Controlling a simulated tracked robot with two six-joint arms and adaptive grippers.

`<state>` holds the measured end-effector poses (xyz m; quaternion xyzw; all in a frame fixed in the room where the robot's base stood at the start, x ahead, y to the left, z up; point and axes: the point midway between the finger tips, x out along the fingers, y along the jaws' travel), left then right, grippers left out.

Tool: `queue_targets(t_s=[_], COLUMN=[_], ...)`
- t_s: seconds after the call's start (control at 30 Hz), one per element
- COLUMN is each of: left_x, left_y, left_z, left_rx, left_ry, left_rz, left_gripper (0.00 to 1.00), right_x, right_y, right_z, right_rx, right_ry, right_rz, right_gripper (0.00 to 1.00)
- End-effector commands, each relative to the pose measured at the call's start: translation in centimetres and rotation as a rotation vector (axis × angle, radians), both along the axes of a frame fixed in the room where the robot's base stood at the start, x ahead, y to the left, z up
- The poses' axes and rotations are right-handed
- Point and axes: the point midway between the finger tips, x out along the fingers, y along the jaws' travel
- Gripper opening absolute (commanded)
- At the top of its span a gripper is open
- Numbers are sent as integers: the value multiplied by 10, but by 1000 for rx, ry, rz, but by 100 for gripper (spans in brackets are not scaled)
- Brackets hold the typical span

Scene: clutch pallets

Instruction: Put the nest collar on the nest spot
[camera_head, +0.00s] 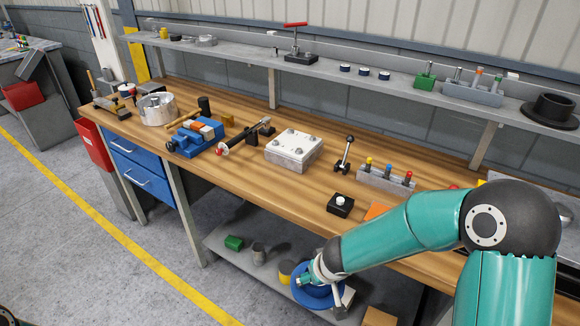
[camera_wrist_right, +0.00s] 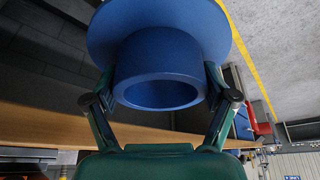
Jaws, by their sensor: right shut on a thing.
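A blue flanged collar, which I take for the nest collar, shows in the head view (camera_head: 307,297) in front of the bench's front edge. In the right wrist view the collar (camera_wrist_right: 168,62) fills the top middle, its wide flange away from me and its round open end towards me. My right gripper (camera_wrist_right: 160,82) is shut on the collar, one finger on each side of its tube. In the head view my right gripper (camera_head: 321,289) partly covers the collar. I cannot make out a marked nest spot. My left gripper is out of view.
The wooden bench (camera_head: 240,176) carries a blue vise (camera_head: 193,138), a pale block (camera_head: 293,148), a peg rack (camera_head: 385,180) and a black button box (camera_head: 340,205). A black flanged part (camera_head: 551,108) sits on the upper shelf. A lower shelf (camera_head: 225,238) holds small parts.

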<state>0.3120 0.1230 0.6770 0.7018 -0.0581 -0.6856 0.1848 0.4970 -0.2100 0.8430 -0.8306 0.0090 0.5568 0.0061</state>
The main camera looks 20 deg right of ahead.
Motion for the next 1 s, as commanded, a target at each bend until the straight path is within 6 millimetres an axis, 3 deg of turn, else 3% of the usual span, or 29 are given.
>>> queue_targets(t_s=[0.27, 0.37, 0.57, 0.83, 1.0], left_x=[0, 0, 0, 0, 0], left_y=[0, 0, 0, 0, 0], left_z=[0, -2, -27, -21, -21], left_rx=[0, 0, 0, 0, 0], left_ry=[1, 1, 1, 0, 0], left_rz=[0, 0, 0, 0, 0], left_gripper=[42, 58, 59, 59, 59], right_x=[4, 5, 5, -4, -16], right_y=[8, 9, 10, -5, -25], right_z=[0, -2, -27, 44, 124], right_rx=[0, 0, 0, 4, 4], right_ry=[0, 0, 0, -12, -18], right_rz=[18, 22, 23, 51, 92], right_gripper=[38, 38, 38, 38, 38])
